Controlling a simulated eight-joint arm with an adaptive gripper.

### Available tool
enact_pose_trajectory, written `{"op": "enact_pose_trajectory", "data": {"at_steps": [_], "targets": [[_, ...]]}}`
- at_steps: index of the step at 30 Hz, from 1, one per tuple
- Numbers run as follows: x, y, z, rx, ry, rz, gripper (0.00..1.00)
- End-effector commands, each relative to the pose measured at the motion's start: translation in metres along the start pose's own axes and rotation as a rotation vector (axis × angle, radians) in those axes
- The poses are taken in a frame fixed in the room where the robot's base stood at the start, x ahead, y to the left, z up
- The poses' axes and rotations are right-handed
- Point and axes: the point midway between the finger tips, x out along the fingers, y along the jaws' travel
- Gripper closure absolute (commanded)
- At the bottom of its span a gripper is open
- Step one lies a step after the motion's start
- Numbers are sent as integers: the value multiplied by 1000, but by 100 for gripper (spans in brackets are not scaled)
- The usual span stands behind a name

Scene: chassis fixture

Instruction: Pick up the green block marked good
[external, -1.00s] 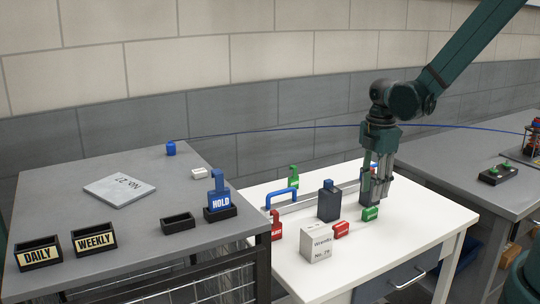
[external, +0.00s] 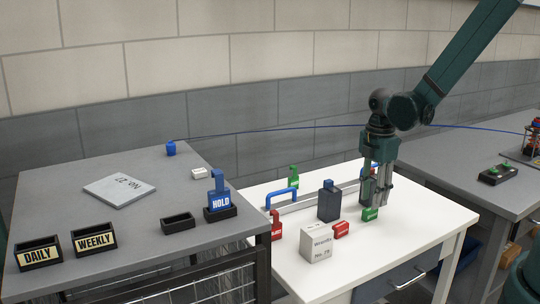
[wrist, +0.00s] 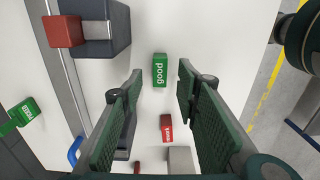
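The green block marked "good" (wrist: 160,72) lies flat on the white table, its lettering facing up in the wrist view. It also shows in the external view (external: 370,214), partly behind the fingertips. My gripper (external: 374,204) points down just above this block. In the wrist view its two fingers are spread wide, with the block between and beyond the tips and clear space on both sides. Nothing is held. Whether the tips reach down to the block's height is hard to tell.
A red block (wrist: 167,128) lies close to the green one. A dark block (external: 328,203), a pale box (external: 317,245) and a blue handle (external: 281,195) are nearby. Another green block (wrist: 27,111) stands farther off. The white table's front right (external: 420,228) is clear.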

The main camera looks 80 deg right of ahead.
Motion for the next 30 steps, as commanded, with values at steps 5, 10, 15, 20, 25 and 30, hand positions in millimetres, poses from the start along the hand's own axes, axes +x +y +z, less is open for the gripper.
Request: {"op": "enact_pose_trajectory", "data": {"at_steps": [5, 10, 15, 20, 25, 30], "targets": [[0, 0, 0, 0, 0, 0, 68], [1, 0, 0, 0, 0, 0, 68], [7, 0, 1, 0, 0, 0, 68], [19, 0, 2, 0, 0, 0, 68], [36, 0, 3, 0, 0, 0, 68], [48, 0, 3, 0, 0, 0, 68]]}}
